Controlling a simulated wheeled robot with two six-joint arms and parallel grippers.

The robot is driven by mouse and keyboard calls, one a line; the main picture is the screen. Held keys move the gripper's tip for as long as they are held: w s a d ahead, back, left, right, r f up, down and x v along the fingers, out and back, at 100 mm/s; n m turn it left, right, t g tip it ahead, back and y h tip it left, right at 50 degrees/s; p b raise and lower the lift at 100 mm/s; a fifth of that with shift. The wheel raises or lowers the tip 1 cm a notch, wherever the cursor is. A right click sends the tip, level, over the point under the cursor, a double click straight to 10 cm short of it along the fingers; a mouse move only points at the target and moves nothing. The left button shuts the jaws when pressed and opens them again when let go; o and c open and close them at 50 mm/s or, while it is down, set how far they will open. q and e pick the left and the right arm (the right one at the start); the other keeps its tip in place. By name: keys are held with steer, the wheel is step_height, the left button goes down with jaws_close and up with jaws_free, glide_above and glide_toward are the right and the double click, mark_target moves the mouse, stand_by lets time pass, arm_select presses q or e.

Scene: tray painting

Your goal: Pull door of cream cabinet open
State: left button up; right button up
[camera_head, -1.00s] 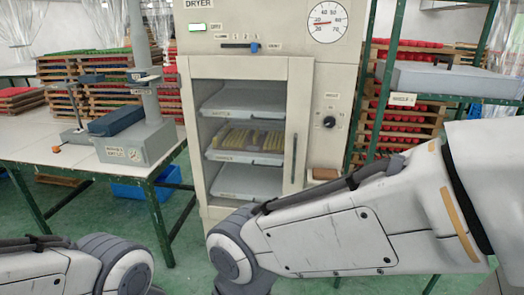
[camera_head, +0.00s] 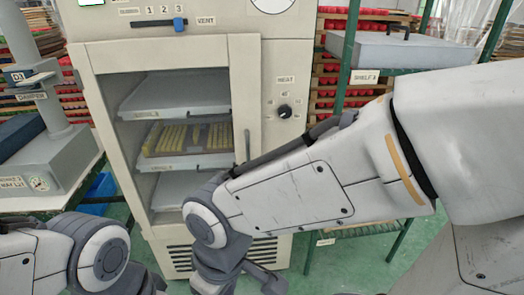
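The cream cabinet (camera_head: 165,25) stands in front of me, its upper edge cut off by the frame. Its door (camera_head: 246,100) has a cream frame around a window and looks shut. A vertical dark handle (camera_head: 247,146) is on the door's right side. Trays show through the window, the middle one (camera_head: 200,163) holding yellow sticks. My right arm (camera_head: 300,190) crosses in front of the door's lower right, its wrist below the handle. Only part of the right gripper shows at the bottom edge; its fingertips are hidden. My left arm (camera_head: 100,258) is at lower left, its gripper out of frame.
A grey press-like device (camera_head: 45,165) stands on a table to the left. A green-framed shelf (camera_head: 345,60) with a grey case (camera_head: 400,50) stands right of the cabinet. A heat knob (camera_head: 285,112) is right of the door. Green floor shows below.

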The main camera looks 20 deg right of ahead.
steer(key=w+f+m+t+b, duration=0.3)
steer(key=w+f+t, duration=0.15)
steer(key=w, duration=0.95)
steer(key=m+t+h+b, duration=0.3)
steer(key=m+t+b, duration=0.2)
steer(key=t, duration=0.8)
glide_toward(249, 158)
steer(key=w, duration=0.4)
steer(key=w+p, duration=0.1)
steer(key=w, duration=0.5)
steer(key=shift+w+d+p, duration=0.3)
steer(key=shift+w+d, duration=0.1)
jaws_close()
